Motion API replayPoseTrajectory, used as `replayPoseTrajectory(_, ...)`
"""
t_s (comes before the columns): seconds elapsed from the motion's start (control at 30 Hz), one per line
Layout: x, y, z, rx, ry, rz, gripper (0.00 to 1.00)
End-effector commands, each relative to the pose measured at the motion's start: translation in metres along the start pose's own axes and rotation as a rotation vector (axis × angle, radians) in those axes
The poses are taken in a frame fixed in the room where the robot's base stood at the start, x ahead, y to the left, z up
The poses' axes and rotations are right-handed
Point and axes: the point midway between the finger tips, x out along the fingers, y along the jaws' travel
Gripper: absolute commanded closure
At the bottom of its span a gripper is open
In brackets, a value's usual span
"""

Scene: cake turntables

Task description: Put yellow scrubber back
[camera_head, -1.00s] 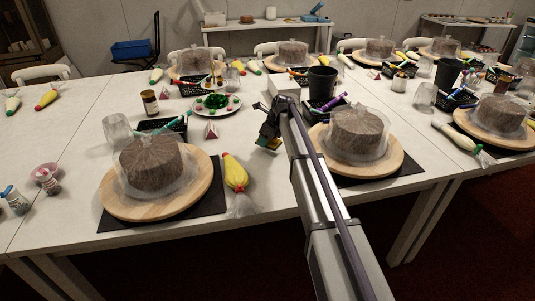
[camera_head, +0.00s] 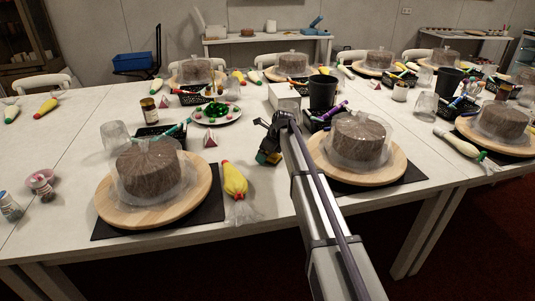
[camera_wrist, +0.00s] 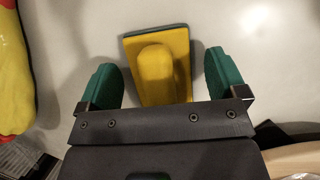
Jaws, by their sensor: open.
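The yellow scrubber (camera_wrist: 157,68) is a flat yellow block with a raised grip and a thin dark edge. In the wrist view it sits over the white table top between the two green fingers of my gripper (camera_wrist: 164,78). The fingers are open, with a gap on each side of the scrubber. In the head view my gripper (camera_head: 268,157) is low over the table, between the two front cakes. The scrubber is mostly hidden by the gripper there.
A yellow piping bag (camera_head: 234,181) lies left of my gripper. Cakes on wooden turntables stand left (camera_head: 197,198) and right (camera_head: 391,167). Black trays (camera_head: 160,139), a black cup (camera_head: 322,91), a white box (camera_head: 285,97) and a plate (camera_head: 235,115) stand behind.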

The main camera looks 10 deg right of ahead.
Motion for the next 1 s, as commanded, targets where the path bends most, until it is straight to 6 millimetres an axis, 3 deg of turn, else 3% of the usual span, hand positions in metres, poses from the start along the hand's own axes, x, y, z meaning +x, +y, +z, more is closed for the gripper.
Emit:
replayPoseTrajectory(0.17,-0.006,0.0,0.002,0.0,0.0,0.0,0.09)
replayPoseTrajectory(0.27,-0.021,0.0,0.003,0.001,0.0,0.0,0.09)
replayPoseTrajectory(0.63,-0.116,0.001,0.005,0.001,0.0,-0.001,0.09)
replayPoseTrajectory(0.87,-0.124,0.001,0.001,-0.003,0.0,0.0,0.09)
replayPoseTrajectory(0.97,-0.127,0.019,-0.01,-0.097,0.017,0.004,0.09)
replayPoseTrajectory(1.0,-0.13,0.037,-0.021,-0.192,0.032,0.009,0.09)
